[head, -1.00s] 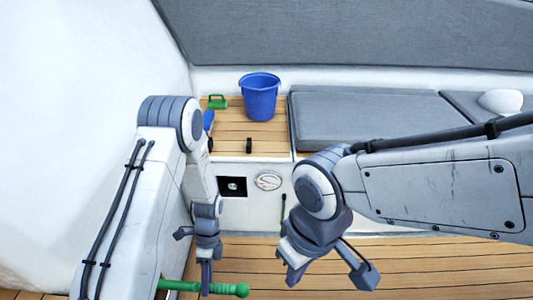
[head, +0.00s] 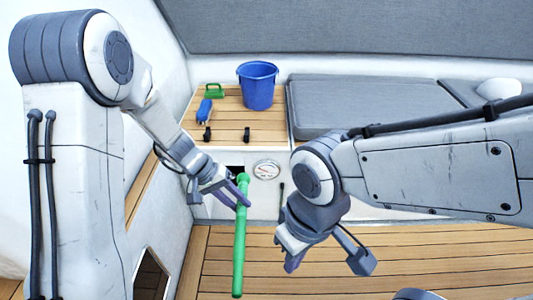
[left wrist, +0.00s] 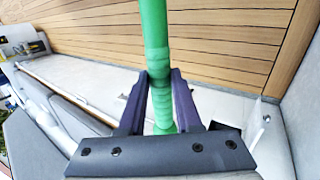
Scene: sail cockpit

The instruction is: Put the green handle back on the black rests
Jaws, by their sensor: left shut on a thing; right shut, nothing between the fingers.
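The green handle (head: 240,245) is a long rod. My left gripper (head: 243,199) is shut on it near its upper end and holds it in the air in front of the bench. In the head view the rod runs nearly upright in the picture, its long part towards the bottom. It also shows between the fingers in the left wrist view (left wrist: 158,60). Two small black rests (head: 207,134) and (head: 247,134) stand on the wooden bench top near its front edge, with nothing on them. My right gripper (head: 292,262) is shut and empty, to the right of the handle.
A blue bucket (head: 258,87), a green brush (head: 214,91) and a blue object (head: 205,110) stand on the bench top behind the rests. A round gauge (head: 266,170) is on the bench front. A grey cushion (head: 365,110) lies to the right. The wooden floor (head: 380,265) is clear.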

